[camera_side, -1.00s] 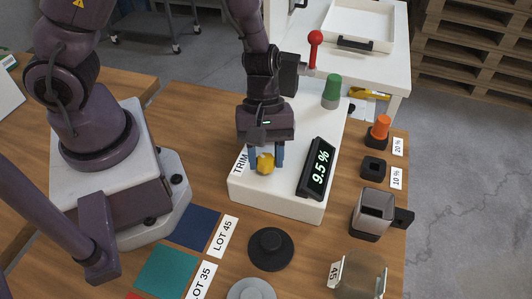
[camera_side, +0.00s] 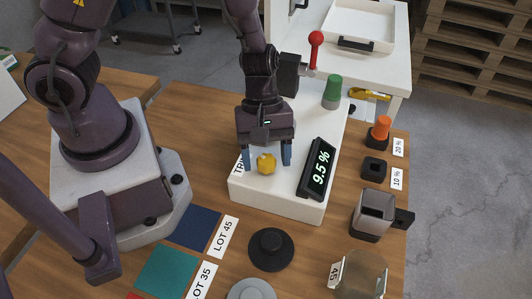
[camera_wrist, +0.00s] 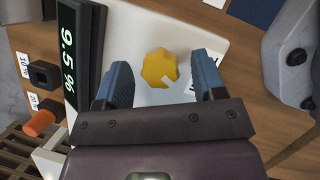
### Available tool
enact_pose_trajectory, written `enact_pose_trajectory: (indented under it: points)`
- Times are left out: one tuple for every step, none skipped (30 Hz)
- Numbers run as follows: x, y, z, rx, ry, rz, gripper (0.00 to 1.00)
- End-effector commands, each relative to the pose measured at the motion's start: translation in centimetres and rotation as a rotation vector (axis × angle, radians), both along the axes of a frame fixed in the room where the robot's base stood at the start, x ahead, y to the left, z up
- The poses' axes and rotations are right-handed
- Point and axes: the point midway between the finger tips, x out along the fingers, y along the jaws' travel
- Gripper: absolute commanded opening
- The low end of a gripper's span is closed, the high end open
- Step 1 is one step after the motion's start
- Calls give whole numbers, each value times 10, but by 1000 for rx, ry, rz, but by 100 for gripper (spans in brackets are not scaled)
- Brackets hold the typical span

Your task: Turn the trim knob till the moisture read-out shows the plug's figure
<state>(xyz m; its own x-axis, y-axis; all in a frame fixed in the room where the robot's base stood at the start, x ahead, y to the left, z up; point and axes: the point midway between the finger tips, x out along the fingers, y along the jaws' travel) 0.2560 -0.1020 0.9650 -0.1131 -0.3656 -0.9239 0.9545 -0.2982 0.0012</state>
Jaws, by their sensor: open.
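The yellow trim knob (camera_side: 266,163) sits on the white console (camera_side: 275,196), beside a partly covered TRIM label (camera_side: 238,165). It also shows in the wrist view (camera_wrist: 161,68), with a pale mark on its lower right part. The black moisture read-out (camera_side: 317,168) shows 9.5 %. My gripper (camera_side: 265,158) is open over the knob, its blue fingers apart on either side and not touching it. An orange plug (camera_side: 381,129) stands in a dark socket beside a 20 % label (camera_side: 398,147). The socket (camera_side: 374,168) beside the 10 % label (camera_side: 397,178) is empty.
A metal cup (camera_side: 372,214), a clear jar (camera_side: 360,274) marked 45 and a black disc (camera_side: 271,248) are on the wooden table, near blue (camera_side: 194,228) and teal (camera_side: 167,270) pads.

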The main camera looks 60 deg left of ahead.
Motion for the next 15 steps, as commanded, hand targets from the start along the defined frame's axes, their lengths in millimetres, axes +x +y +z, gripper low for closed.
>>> enact_pose_trajectory:
  points:
    - [0,0,0,0,1,-1,63]
    - [0,0,0,0,0,-1,63]
    - [0,0,1,0,0,-1,63]
    - [1,1,3,-1,-2,-1,63]
    - [1,1,5,-1,-3,-2,63]
    - [2,3,9,-2,-3,-3,63]
    - [2,4,12,-2,-4,-3,63]
    - [3,6,17,-2,-6,-2,63]
    - [4,8,23,-2,-7,-1,63]
    - [4,10,29,-1,-7,0,63]
    - [6,13,35,-3,-9,-2,63]
    - [7,16,44,-3,-10,-1,63]
    - [7,19,50,-1,-8,-1,63]
    - [8,21,56,-2,-9,-1,63]
    - [9,25,65,-3,-9,0,63]
